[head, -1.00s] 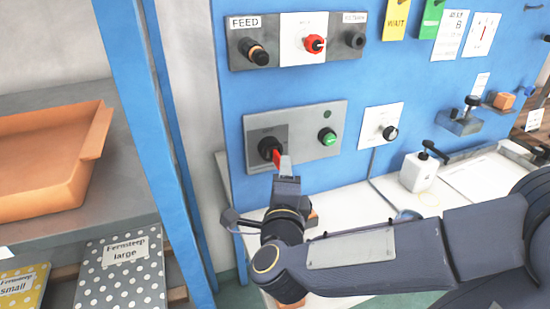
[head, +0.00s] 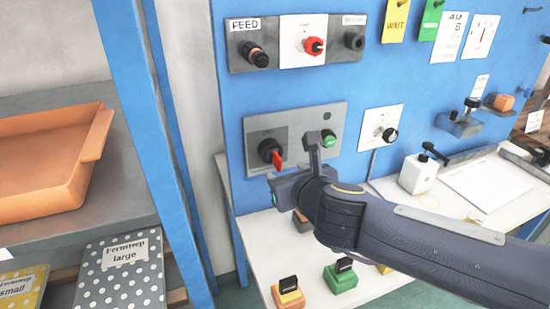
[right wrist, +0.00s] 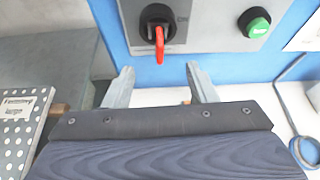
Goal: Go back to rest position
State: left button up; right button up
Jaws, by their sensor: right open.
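My right gripper (head: 314,152) is in front of the lower grey switch panel (head: 300,122), apart from the rotary switch. In the right wrist view its two fingers (right wrist: 160,88) are spread with nothing between them. The black rotary switch with a red handle (head: 274,154) sits on the panel's left side. Its handle points down, and it also shows in the right wrist view (right wrist: 158,40). The green button (head: 328,139) is to its right, close to the fingers in the head view. My left gripper is in neither view.
A white table (head: 250,240) below the panel holds several coloured blocks with black tops, including a green one (head: 341,278). A shelf with an orange tray (head: 45,170) is at left, beside a blue post (head: 150,130).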

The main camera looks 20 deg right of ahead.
dwell(0.3)
jog(key=s+a+r+n+y+p, duration=0.1)
jog(key=s+a+n+y, duration=0.25)
jog(key=n, duration=0.65)
jog(key=s+a+r+n+y+p, duration=0.1)
jog(key=s+a+n+y+p, duration=0.2)
jog(key=n, duration=0.8)
jog(key=s+d+f+n+g, duration=0.2)
jog(key=s+f+n+g, duration=0.2)
jog(key=s+f+n, duration=0.2)
jog(key=s+d+f+n+g+h, duration=0.1)
jog(key=s+d+f+n+g, duration=0.1)
jog(key=s+f+n+g, duration=0.2)
jog(key=s+f+n, duration=0.1)
jog(key=s+n, duration=0.1)
jog(key=n, duration=0.1)
jog(key=shift+d+f+n, duration=0.25)
jog(key=shift+f+n, duration=0.05)
jog(key=shift+f, duration=0.1)
jog(key=shift+s+h, duration=0.1)
jog(key=shift+h, duration=0.15)
